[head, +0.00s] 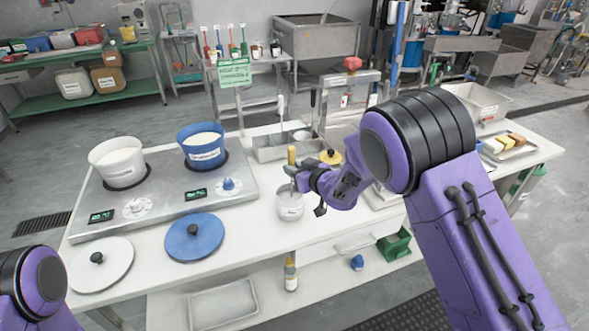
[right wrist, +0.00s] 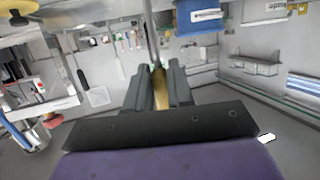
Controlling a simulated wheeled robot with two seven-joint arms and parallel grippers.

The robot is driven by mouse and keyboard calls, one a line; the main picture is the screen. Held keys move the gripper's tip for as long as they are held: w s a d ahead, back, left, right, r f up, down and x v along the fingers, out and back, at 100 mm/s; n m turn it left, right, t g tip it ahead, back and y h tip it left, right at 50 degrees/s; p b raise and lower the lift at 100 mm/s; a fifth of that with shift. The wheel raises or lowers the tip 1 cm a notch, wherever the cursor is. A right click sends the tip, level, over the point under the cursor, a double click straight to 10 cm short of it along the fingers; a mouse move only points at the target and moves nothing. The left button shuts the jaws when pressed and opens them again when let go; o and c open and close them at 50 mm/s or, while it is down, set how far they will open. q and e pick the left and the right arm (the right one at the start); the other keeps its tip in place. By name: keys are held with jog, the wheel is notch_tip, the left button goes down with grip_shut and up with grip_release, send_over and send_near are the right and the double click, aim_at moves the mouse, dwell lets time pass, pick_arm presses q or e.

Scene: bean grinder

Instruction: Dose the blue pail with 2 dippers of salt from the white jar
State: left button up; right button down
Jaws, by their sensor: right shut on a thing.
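The white jar (head: 290,210), with a label on its front, stands on the white table in the middle of the head view. My right gripper (head: 296,178) is just above the jar's mouth, shut on the dipper's yellow handle (head: 292,154). The handle also shows between the fingers in the right wrist view (right wrist: 160,90), with a thin metal rod beyond it. The dipper's bowl is not visible, and I cannot tell if it holds salt. The blue pail (head: 204,157) stands open on the grey scale unit, left of the jar, with pale contents. My left gripper is out of view.
A white pail (head: 122,172) stands left of the blue pail on the scale unit (head: 165,205). A blue lid (head: 194,240) and white lid (head: 98,268) lie in front.

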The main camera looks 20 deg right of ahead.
jog(key=shift+r, duration=0.15)
notch_tip(320, 180, up, 11)
jog(key=p, duration=1)
jog(key=shift+r, duration=0.2)
